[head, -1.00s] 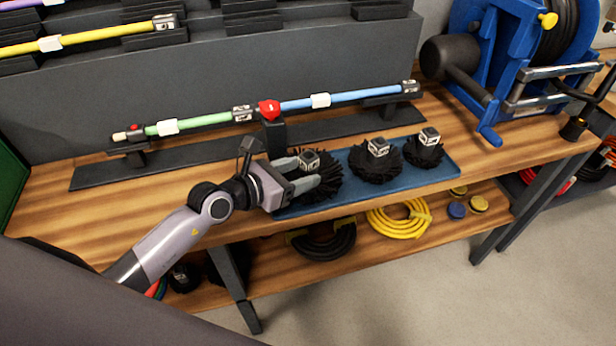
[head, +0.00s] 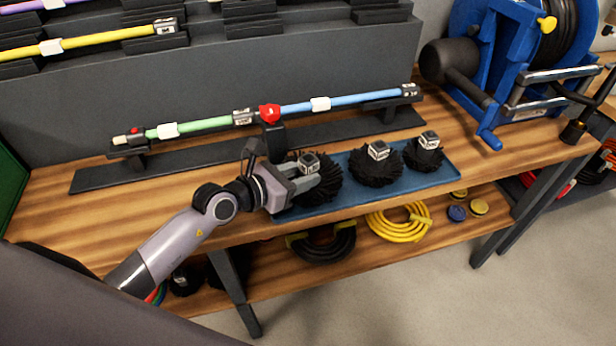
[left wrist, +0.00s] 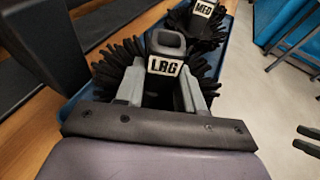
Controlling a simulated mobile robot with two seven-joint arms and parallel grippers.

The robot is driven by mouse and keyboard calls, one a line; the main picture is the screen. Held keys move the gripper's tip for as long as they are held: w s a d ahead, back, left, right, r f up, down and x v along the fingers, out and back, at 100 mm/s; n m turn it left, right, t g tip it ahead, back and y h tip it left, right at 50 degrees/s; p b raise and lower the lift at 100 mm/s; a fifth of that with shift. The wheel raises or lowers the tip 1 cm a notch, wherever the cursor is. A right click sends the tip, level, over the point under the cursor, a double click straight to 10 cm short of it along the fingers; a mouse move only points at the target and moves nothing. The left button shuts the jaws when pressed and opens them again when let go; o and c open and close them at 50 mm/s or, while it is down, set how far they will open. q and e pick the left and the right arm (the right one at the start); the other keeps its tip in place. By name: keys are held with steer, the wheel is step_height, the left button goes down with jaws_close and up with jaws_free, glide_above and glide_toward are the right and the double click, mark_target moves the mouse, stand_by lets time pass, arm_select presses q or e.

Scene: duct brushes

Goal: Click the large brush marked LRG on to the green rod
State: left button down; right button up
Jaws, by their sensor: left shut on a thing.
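The large brush (head: 325,183) is a round black bristle head with a grey collar on top. Its label reads LRG in the left wrist view (left wrist: 165,66). It sits at the left end of the blue tray. My left gripper (head: 306,183) is shut on the large brush, its fingers on either side below the collar; it also shows in the left wrist view (left wrist: 165,95). My right gripper is not in view.
Two smaller brushes, the middle one (head: 374,168) marked MED in the wrist view (left wrist: 204,8) and a small one (head: 424,155), stand on the blue tray (head: 400,182). A blue reel machine (head: 510,60) stands at the right. Coiled hoses (head: 400,226) lie on the lower shelf.

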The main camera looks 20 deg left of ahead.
mark_target(312, 158)
arm_select(q)
steer(key=shift+r+p, duration=2.05)
steer(key=shift+r, duration=0.05)
steer(key=shift+r+p, duration=0.65)
steer(key=shift+r, duration=0.2)
